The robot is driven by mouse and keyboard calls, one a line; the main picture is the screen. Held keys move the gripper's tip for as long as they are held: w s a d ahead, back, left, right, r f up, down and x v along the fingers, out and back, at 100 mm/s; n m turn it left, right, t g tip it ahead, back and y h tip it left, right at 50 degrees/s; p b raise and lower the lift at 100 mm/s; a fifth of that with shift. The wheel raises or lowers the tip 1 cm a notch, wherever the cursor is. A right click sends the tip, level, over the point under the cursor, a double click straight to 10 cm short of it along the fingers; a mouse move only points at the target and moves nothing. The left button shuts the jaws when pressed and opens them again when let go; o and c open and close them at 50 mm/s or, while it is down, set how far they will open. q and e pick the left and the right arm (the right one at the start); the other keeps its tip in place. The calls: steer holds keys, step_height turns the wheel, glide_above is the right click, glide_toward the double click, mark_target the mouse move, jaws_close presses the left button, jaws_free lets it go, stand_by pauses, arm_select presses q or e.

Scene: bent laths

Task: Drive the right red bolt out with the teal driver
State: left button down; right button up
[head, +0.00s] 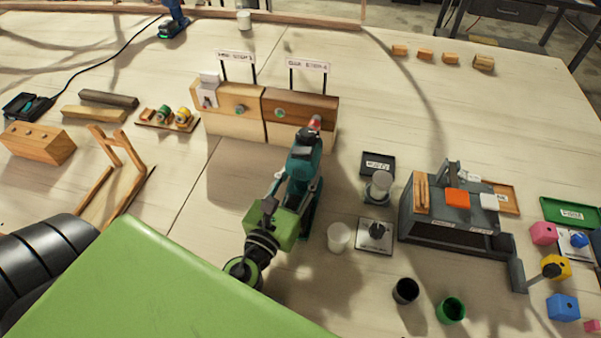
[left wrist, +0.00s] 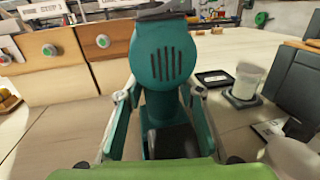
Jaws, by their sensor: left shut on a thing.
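The teal driver (head: 304,162) is gripped by my left gripper (head: 292,190), its dark front end towards the wooden blocks. In the left wrist view the driver's round vented back (left wrist: 165,55) stands between the two fingers of my left gripper (left wrist: 160,105). My right gripper is out of view.
The left block (head: 225,123) stands beside the right one, with its own round head (head: 240,109). Signs stand behind both. To the right are a white cup (head: 339,237), a grey fixture (head: 450,232) and dark and green cups (head: 451,310).

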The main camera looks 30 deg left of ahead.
arm_select(q)
steer(key=shift+w+a+r+p, duration=0.1)
steer(key=shift+w+a+p, duration=0.1)
steer(key=shift+w, duration=0.25)
steer(key=shift+w+a+r+p, duration=0.1)
steer(key=shift+w+p, duration=0.1)
steer(key=shift+w, duration=0.25)
stand_by(2.4)
steer(key=shift+s+d, duration=0.15)
steer(key=shift+s, duration=0.2)
stand_by(3.0)
steer(key=shift+s+r, duration=0.1)
steer(key=shift+r, duration=0.1)
stand_by(1.2)
